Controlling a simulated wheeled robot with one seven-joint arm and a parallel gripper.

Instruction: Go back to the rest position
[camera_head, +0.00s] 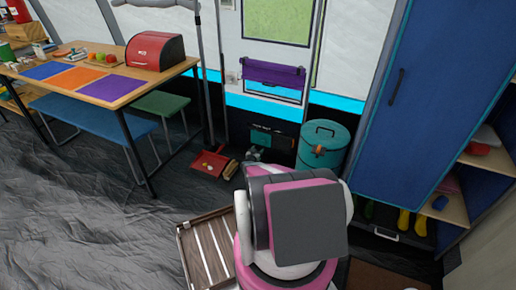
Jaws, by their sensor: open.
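My own arm, pink and white with a dark grey block, stands folded in the lower middle of the head view. No gripper fingers show in this view. My gripper is not in view, so I cannot see what is between its jaws.
A wooden table (117,102) with coloured mats and a red bread box (155,51) stands at left, with a blue bench (92,119) below. A slatted wooden crate (207,251) lies beside my arm. A teal bin (323,146) and blue cabinet (430,100) stand behind. Left floor is clear.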

